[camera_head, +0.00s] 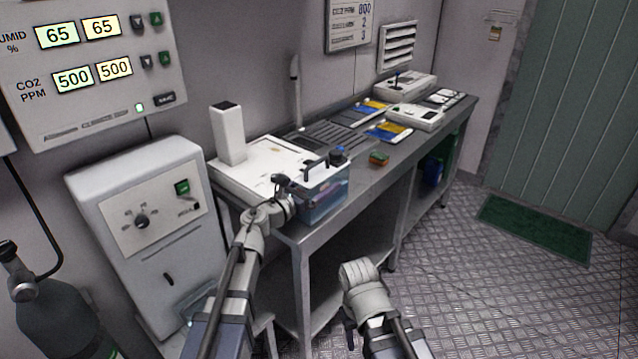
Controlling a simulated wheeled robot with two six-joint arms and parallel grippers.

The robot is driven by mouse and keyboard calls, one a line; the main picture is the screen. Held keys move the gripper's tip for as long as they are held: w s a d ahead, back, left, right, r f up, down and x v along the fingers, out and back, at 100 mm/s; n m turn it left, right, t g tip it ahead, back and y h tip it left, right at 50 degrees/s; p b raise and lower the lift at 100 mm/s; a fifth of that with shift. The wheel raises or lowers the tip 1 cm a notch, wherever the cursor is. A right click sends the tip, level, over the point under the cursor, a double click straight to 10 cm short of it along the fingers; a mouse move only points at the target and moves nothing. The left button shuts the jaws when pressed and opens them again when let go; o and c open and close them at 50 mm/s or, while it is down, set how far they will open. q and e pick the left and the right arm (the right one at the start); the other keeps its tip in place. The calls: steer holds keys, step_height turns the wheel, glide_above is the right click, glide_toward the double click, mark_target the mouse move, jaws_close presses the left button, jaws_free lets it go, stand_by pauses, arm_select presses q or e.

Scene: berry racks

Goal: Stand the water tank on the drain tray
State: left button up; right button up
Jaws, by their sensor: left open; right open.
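The water tank (325,198) is a see-through bluish box with a white top, a dark handle and a dark blue cap. It shows at the bench's near front edge and looks upright. I cannot tell whether its base rests fully on the bench. A dark ribbed panel, which looks like the drain tray (346,136), lies behind it on the bench. My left gripper (284,181) is open, just left of the tank and close to its handle. Whether they touch is unclear. My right gripper (350,334) is low in front of the bench, mostly hidden by its wrist, and away from the tank.
A white unit with an upright block (228,134) stands at the bench's left end. A green-and-orange sponge (379,158) lies right of the tank. Blue-and-yellow cards (389,131) and a white device (415,117) are farther right.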

arm_select(q)
steer(key=v, duration=1.2)
steer(key=shift+r, duration=0.15)
